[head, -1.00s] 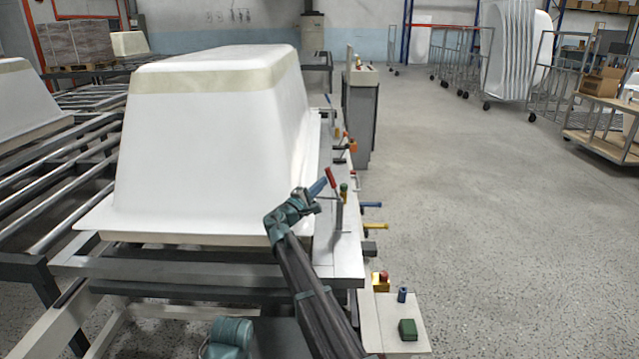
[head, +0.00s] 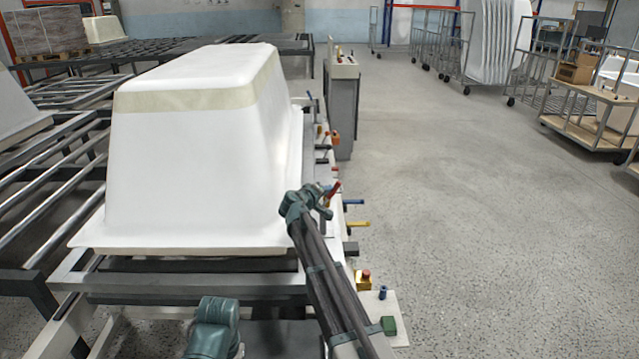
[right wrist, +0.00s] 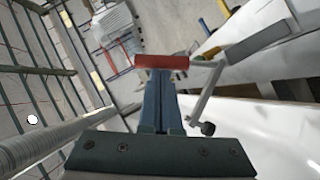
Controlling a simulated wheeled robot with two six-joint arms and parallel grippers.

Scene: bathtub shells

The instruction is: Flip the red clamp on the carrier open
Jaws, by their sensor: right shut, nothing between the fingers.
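The red clamp handle (head: 334,189) is at the right side of the carrier (head: 180,284), beside the white tub shell (head: 185,170). My right gripper (head: 325,195) is at the handle, and its fingers partly hide the clamp. In the right wrist view the shut blue fingers (right wrist: 158,100) point at the red handle (right wrist: 162,62), which lies crosswise at their tips. They look close to or touching it, with nothing between them. The clamp's metal arm (right wrist: 203,98) with a dark tip (right wrist: 208,129) shows right of the fingers. My left gripper is not in view.
A blue handle (head: 352,202) and a yellow handle (head: 357,224) stick out along the carrier's right side. A red-topped yellow button box (head: 364,279) and a green block (head: 388,325) are nearer. A grey cabinet (head: 342,105) stands behind.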

